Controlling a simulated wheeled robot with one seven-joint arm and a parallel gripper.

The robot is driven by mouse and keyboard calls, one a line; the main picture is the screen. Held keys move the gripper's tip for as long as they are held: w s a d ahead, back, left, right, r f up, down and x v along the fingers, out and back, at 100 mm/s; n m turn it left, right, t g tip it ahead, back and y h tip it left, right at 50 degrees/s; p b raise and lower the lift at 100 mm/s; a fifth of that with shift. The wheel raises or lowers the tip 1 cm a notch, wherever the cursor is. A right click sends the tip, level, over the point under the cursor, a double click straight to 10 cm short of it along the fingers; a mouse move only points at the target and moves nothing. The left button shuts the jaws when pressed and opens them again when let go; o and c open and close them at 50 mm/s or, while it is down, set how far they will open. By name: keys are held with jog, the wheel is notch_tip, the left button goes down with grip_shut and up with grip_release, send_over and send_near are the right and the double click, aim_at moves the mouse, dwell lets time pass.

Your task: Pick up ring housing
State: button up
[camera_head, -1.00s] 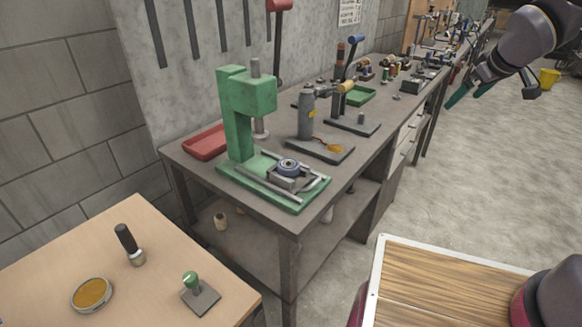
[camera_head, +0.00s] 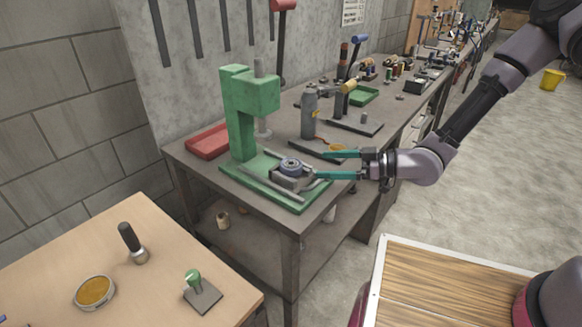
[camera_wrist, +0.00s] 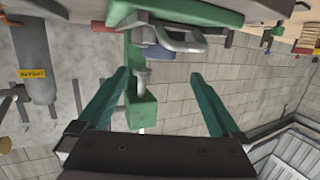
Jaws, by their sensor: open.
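The ring housing (camera_head: 291,164) looks like a small blue-grey ring with a dark centre. It sits on a grey block on the base of the green press (camera_head: 238,115). My gripper (camera_head: 322,165) reaches in from the right with two teal fingers spread apart. Its fingertips are just right of the ring housing, and nothing is between them. In the wrist view the fingers (camera_wrist: 163,90) are also wide apart, and the press (camera_wrist: 142,112) shows upside down between them. I cannot clearly make out the ring housing in the wrist view.
The press stands near the front of the workbench (camera_head: 265,210), with a red tray (camera_head: 207,141) behind it. A grey tool on a dark base (camera_head: 309,115) stands close behind my gripper. A wooden table (camera_head: 150,250) with small tools is at lower left.

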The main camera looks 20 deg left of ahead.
aim_at(288, 163)
jog(key=x, duration=0.9)
jog(key=shift+r, duration=0.1)
grip_shut()
